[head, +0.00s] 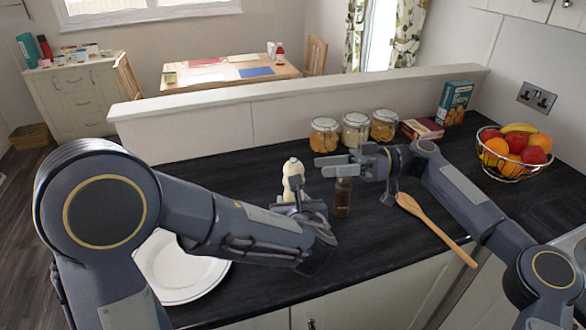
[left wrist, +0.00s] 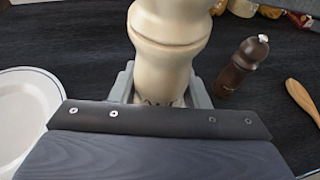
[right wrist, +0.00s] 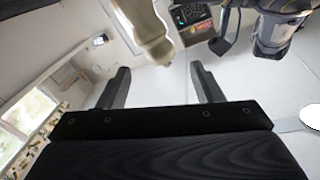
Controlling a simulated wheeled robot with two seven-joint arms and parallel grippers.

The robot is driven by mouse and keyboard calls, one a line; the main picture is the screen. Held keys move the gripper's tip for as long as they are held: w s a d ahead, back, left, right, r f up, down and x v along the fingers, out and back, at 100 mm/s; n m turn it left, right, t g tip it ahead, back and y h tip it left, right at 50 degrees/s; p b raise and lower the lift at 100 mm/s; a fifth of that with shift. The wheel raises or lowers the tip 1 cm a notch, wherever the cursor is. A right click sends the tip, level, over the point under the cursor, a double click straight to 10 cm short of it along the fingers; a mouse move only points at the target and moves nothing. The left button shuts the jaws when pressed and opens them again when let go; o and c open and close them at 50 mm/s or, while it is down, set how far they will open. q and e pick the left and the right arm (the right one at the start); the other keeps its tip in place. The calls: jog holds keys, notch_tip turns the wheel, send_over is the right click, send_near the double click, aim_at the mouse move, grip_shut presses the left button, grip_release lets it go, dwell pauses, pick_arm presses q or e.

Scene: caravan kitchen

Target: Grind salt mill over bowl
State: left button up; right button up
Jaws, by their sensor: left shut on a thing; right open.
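The cream mill (head: 293,169) is upright, with its lower part hidden behind my left gripper (head: 296,196). The left wrist view shows that mill (left wrist: 168,42) between the fingers of my left gripper (left wrist: 161,92), which is shut on it. I cannot tell whether its base touches the counter. My right gripper (head: 338,166) is open and empty, right of the cream mill; the right wrist view shows its spread fingers (right wrist: 162,88) and the cream mill (right wrist: 146,30) beyond them. A white, blue-rimmed dish (head: 180,272), shallow and plate-like, is partly hidden behind my left arm.
A dark brown mill (head: 342,198) stands below my right gripper. A wooden spoon (head: 438,231) lies to its right. Several glass jars (head: 355,131), a box (head: 455,103) and a wire fruit basket (head: 512,170) stand along the back.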

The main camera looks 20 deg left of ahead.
aim_at(293, 169)
jog(key=x, duration=0.8)
jog(key=shift+a, duration=0.1)
jog(key=c, duration=1)
